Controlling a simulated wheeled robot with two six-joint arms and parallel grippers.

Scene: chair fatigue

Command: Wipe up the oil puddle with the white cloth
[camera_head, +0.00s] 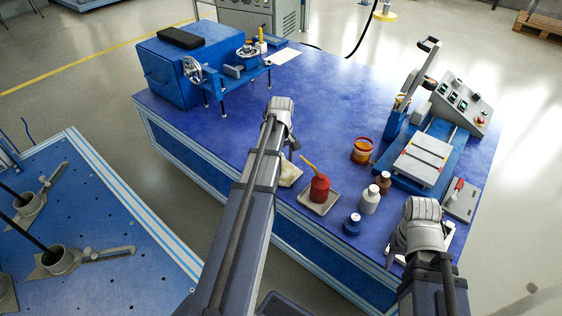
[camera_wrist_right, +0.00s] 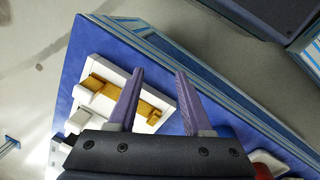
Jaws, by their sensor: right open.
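A pale, flat, uneven item (camera_head: 290,173) lies near the table's front edge, partly hidden by my left arm; it may be the white cloth, but I cannot tell. I cannot make out an oil puddle on the blue table top. My left gripper (camera_head: 290,143) is over the table behind that item, its fingers mostly hidden. My right gripper (camera_head: 391,257) is at the table's front right corner. In the right wrist view its two purple fingers (camera_wrist_right: 159,70) are apart with nothing between them, above a white holder with tan parts (camera_wrist_right: 107,92).
A grey test machine (camera_head: 421,160) stands at the right. The table's middle is clear. A faint dark spot (camera_head: 531,288) marks the floor.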

